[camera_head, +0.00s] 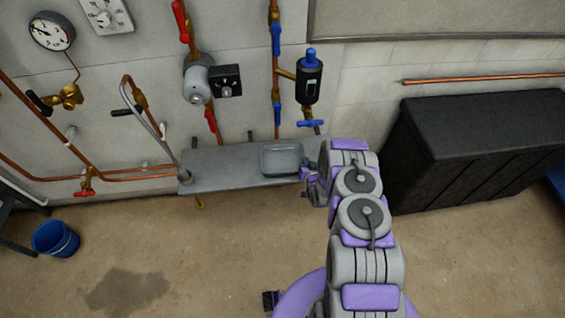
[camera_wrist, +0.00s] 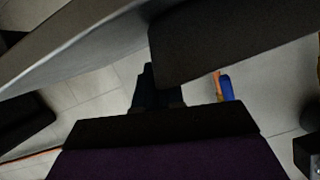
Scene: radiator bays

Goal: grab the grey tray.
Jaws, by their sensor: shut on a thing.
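The grey tray (camera_head: 281,158) is a small shallow rectangular tray on the right part of a grey wall shelf (camera_head: 225,168). My gripper (camera_head: 306,172) is at the tray's right end, by the right end of the shelf. It is shut on the tray's edge, though my arm partly hides the contact in the head view. In the wrist view, a grey surface (camera_wrist: 70,52), likely the tray, runs close across the upper left to the dark gripper pads (camera_wrist: 165,95). I cannot tell whether the tray is lifted off the shelf.
Copper pipes with red and blue valve handles run up the wall behind the shelf. A black chest (camera_head: 480,150) is on the right, and a blue bucket (camera_head: 55,239) on the left. The floor in front is open.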

